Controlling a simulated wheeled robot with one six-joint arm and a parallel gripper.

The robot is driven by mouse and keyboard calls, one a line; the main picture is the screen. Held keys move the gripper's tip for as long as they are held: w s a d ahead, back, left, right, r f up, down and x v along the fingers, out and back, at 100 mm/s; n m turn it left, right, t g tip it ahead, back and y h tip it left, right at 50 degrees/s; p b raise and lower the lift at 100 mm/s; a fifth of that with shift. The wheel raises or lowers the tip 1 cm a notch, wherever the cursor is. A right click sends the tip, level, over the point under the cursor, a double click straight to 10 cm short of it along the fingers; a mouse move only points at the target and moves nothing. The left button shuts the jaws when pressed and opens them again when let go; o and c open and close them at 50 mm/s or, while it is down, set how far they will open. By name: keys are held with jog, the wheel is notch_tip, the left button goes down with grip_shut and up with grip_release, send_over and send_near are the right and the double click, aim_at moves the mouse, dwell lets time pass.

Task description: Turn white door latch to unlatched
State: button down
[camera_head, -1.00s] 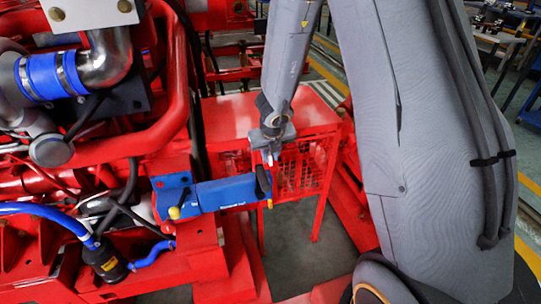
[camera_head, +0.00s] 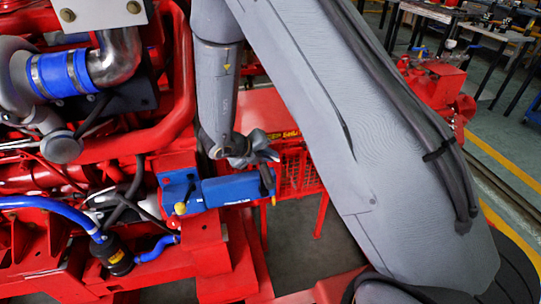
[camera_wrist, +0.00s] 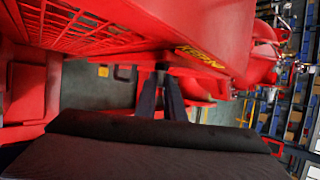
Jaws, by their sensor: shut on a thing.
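I cannot make out the white door latch in either view. My gripper (camera_head: 262,153) is beside the red box with the mesh side (camera_head: 297,172), above the black end piece (camera_head: 267,181) of the blue unit (camera_head: 231,190). The gripper also shows in the wrist view (camera_wrist: 161,74), where its two dark fingers come together at the tips in front of red metal. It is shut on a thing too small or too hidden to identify. A yellow-lettered label (camera_wrist: 201,57) is on the red panel just right of the fingertips.
The red engine with its pipes and blue hose clamps (camera_head: 57,75) fills the left. A red mesh panel (camera_wrist: 75,27) is at upper left in the wrist view. Grey floor (camera_head: 292,235) is open below the red box. Workbenches (camera_head: 487,35) stand at the back right.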

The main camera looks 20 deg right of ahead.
dwell(0.4)
jog(key=c, duration=1.8)
grip_release()
jog(key=shift+c, duration=0.2)
jog(key=v, duration=0.7)
jog(key=shift+a+r, duration=0.15)
jog(key=shift+a, duration=0.25)
jog(key=shift+s, duration=0.1)
